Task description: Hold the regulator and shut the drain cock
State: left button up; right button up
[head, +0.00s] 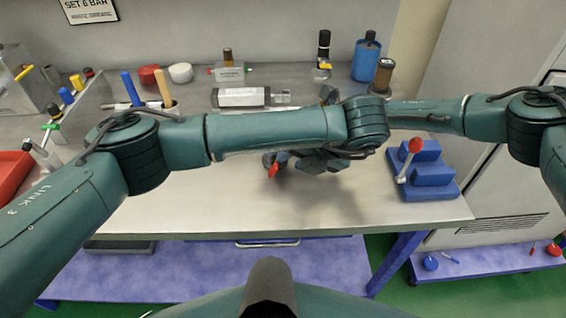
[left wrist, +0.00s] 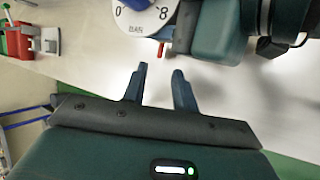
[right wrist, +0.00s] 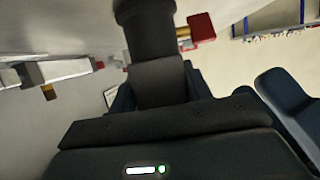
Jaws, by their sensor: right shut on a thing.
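The regulator's round white gauge face (left wrist: 147,14), marked 0, 8 and BAR, shows at the top of the left wrist view. A small red drain cock (left wrist: 161,48) sticks out beneath it; the same red shows in the head view (head: 273,170). My left gripper (left wrist: 161,72) is open and empty, its fingertips just short of the red cock and apart from it. In the head view my left gripper (head: 296,161) is partly hidden under its own arm. My right gripper (right wrist: 153,78) is shut on the regulator's black cylindrical part (right wrist: 150,35); the left arm mostly hides it in the head view.
Blue stepped block (head: 432,182) with a red-knobbed lever stands at the bench's right. A red tray (head: 14,176) is at the left. The bench front (head: 210,210) is clear.

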aim_at(276, 170)
pick_arm(q)
jog(key=v, duration=0.5)
jog(key=shift+s+f, duration=0.1)
jog(key=s+a+f+m+t+h, duration=0.1)
jog(key=s+a+f+t+h, duration=0.1)
jog(key=s+f+t, duration=0.15)
jog(key=shift+t, duration=0.45)
jog(key=x, duration=1.1)
jog(key=shift+w+a, duration=0.35)
jog(key=shift+a, duration=0.1)
grip_shut()
